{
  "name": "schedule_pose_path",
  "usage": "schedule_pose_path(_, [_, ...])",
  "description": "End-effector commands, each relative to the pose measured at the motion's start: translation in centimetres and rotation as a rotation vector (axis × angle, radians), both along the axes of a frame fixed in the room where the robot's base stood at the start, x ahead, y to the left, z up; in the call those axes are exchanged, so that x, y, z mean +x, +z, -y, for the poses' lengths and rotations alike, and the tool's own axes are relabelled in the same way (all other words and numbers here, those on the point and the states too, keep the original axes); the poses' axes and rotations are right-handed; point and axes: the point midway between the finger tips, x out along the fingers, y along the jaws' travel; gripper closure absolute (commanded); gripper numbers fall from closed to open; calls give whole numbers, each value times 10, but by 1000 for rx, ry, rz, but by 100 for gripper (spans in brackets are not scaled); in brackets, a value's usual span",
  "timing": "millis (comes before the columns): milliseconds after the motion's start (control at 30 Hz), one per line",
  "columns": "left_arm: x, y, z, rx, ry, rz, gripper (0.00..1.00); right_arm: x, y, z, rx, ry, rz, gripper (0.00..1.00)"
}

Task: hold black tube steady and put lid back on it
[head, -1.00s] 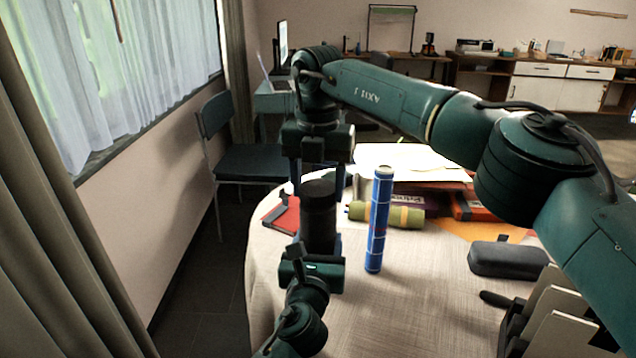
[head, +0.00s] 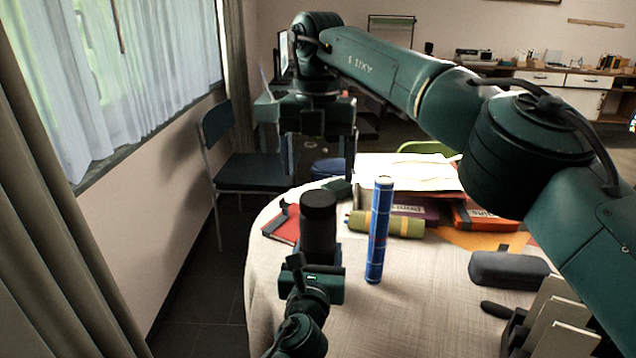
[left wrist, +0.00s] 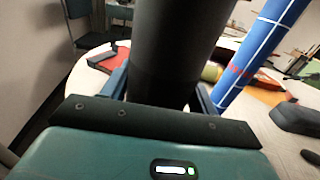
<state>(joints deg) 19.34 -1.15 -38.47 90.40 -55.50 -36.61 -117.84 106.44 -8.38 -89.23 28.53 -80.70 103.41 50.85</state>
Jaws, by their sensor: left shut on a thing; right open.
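The black tube (head: 318,235) stands upright near the left edge of the table; it also fills the upper middle of the left wrist view (left wrist: 172,55). A wider dark cap, which looks like the lid (head: 318,199), sits on its top end; whether it is fully seated I cannot tell. My left gripper (head: 318,258) is shut on the tube's lower part, with a finger on each side in the left wrist view (left wrist: 162,92). My right gripper (head: 318,168) is open and empty, pointing down above the lid, apart from it.
A blue tube (head: 379,235) stands upright just right of the black tube. A green and yellow roll (head: 400,224), papers (head: 410,172) and a dark case (head: 508,269) lie on the table. A file holder (head: 545,320) is at front right. The cloth front centre (head: 420,315) is clear.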

Motion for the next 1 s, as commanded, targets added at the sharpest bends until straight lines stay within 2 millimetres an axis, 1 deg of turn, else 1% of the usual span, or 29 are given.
schedule_pose_path(33, [0,0,0,1,0,-1,100,0,5,-1,1,-1,1,18])
schedule_pose_path(100, [0,0,0,1,0,-1,100,0,10,-1,1,0,0,18])
schedule_pose_path(200, [0,0,0,1,0,-1,100,-1,14,0,1,1,-1,18])
schedule_pose_path(467, [0,0,0,1,0,0,100,-1,15,0,1,1,-1,18])
schedule_pose_path(500, [0,0,0,1,0,0,39,-1,15,0,1,1,-1,18])
schedule_pose_path(800, [0,0,0,1,0,0,15,0,15,0,1,1,-1,18])
schedule_pose_path(1000, [0,0,0,0,0,0,15,0,15,0,1,0,-1,18])
